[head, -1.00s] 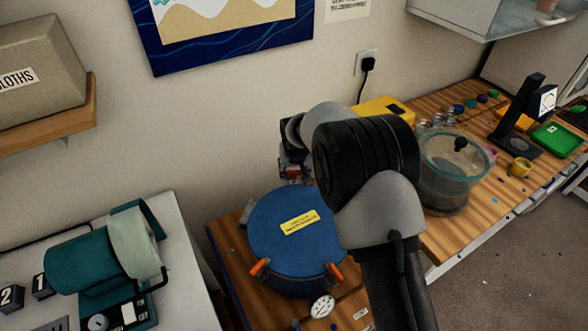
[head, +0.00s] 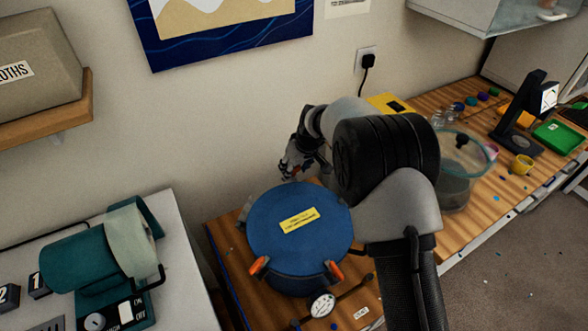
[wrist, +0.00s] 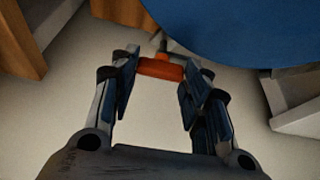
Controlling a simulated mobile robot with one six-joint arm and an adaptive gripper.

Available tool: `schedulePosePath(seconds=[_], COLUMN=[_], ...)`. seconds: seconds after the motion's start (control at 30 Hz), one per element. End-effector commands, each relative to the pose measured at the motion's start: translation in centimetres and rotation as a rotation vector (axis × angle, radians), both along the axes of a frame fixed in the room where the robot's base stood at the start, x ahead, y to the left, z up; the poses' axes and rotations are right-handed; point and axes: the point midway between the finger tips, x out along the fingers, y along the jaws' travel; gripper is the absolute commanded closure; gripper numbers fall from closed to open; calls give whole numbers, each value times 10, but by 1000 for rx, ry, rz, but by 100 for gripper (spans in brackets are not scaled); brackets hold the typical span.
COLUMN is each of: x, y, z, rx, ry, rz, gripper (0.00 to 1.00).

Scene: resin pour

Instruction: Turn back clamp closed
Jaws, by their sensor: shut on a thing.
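The pot with the blue lid (head: 290,250) stands on the wooden bench, with a yellow label on top. Two orange clamp handles show at its front, one on the left (head: 259,266) and one on the right (head: 334,271). My gripper (head: 292,172) is behind the lid at its back edge. In the wrist view my gripper (wrist: 160,84) has its fingers on either side of the back clamp's orange handle (wrist: 160,69), shut on it. The blue lid (wrist: 250,30) fills the upper right there. The back clamp is mostly hidden in the head view.
A pressure gauge (head: 322,305) sits at the pot's front. A clear chamber (head: 460,165) stands to the right, partly behind my arm. A teal machine (head: 90,255) is on the left table. The wall is close behind the gripper.

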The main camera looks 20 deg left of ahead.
Motion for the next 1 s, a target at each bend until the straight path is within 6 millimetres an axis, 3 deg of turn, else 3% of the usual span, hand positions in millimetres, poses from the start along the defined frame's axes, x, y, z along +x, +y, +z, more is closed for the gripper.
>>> schedulePosePath(seconds=[1.0], x=[6], y=[-1], z=[1], rx=[1], ry=[-2], rz=[934], gripper=[81])
